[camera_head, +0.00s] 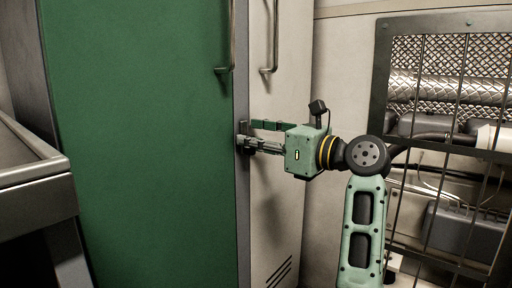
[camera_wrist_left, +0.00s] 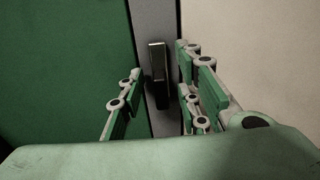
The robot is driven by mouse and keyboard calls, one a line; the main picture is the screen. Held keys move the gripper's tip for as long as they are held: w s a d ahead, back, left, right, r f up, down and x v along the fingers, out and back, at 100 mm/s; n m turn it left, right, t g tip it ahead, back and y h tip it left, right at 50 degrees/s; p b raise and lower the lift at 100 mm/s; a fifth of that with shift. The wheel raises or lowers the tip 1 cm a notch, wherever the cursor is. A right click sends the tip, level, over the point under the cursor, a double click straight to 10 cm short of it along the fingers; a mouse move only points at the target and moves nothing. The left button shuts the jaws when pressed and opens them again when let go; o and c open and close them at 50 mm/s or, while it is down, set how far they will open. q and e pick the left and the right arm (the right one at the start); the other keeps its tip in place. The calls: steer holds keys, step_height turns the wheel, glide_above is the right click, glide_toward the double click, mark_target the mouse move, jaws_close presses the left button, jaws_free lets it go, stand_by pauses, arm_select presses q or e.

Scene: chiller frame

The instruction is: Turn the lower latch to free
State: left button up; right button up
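A small dark latch (camera_head: 242,136) sits on the grey post between the green panel and the pale panel. In the left wrist view the latch (camera_wrist_left: 158,74) stands upright, its lower end near the fingers. My left gripper (camera_head: 256,136) reaches toward it, fingers pointing left. In the head view the fingers partly hide the latch. My right gripper is not in view.
Two long upright handles, one on the green panel (camera_head: 230,45) and one on the pale panel (camera_head: 274,45), hang above the gripper. A grey metal counter (camera_head: 40,172) stands at the left. A dark-framed grille (camera_head: 380,75) with pipes behind it stands at the right.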

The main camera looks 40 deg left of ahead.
mark_target(241, 101)
arm_select(q)
step_height(241, 101, up, 8)
steer(key=shift+r, duration=0.1)
stand_by(0.7)
